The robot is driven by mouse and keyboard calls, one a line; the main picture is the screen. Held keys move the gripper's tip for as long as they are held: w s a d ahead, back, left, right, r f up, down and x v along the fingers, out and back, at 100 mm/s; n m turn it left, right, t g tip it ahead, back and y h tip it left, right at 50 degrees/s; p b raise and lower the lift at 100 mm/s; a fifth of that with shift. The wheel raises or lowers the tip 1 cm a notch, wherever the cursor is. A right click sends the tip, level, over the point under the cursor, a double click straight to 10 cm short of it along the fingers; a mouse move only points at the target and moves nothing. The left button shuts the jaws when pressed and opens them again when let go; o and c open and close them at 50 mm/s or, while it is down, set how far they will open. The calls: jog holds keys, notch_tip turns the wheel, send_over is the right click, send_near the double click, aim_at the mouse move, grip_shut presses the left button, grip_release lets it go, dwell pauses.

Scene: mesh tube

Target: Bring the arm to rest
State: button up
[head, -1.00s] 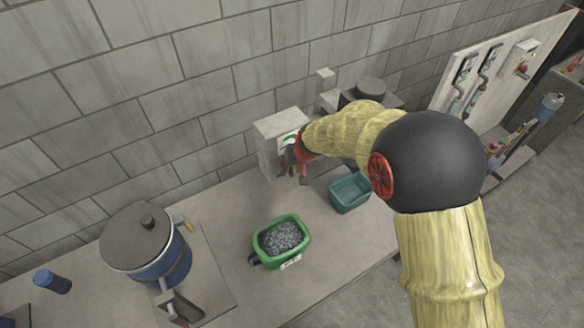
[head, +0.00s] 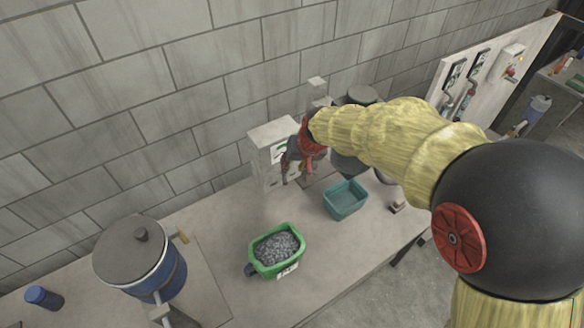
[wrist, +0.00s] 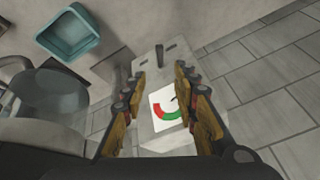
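My yellow-sleeved arm (head: 385,132) reaches from the right across the bench in the head view. My gripper (head: 290,172) hangs in the air in front of a pale box with a dial. In the wrist view my gripper (wrist: 160,92) has its two fingers well apart, one on each side of the picture, with nothing between them. The pale box (head: 266,145) stands beyond the fingers; its red and green dial (wrist: 170,112) shows between them in the wrist view. I cannot tell how far the fingertips are from the box.
A green tub (head: 298,241) of grey bits and an empty teal bin (head: 345,199) stand on the bench (head: 225,290). A lidded blue pot (head: 165,275) is at the left. A block wall (head: 180,80) runs behind. A panel with fittings (head: 485,85) stands at the right.

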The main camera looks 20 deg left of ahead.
dwell(0.5)
jog(key=s+d+m+t+h+b, duration=0.1)
jog(key=s+d+m+h+b, duration=0.1)
jog(key=s+d+b, duration=0.6)
jog(key=s+d+m+t+h+b, duration=0.1)
jog(key=s+d+b, duration=0.7)
jog(key=s+d, duration=0.8)
jog(key=d+m, duration=0.1)
jog(key=d, duration=1)
jog(key=shift+s+d+m+h, duration=0.3)
jog(key=shift+s+h, duration=0.05)
jog(key=shift+h, duration=0.05)
jog(key=shift+o, duration=0.2)
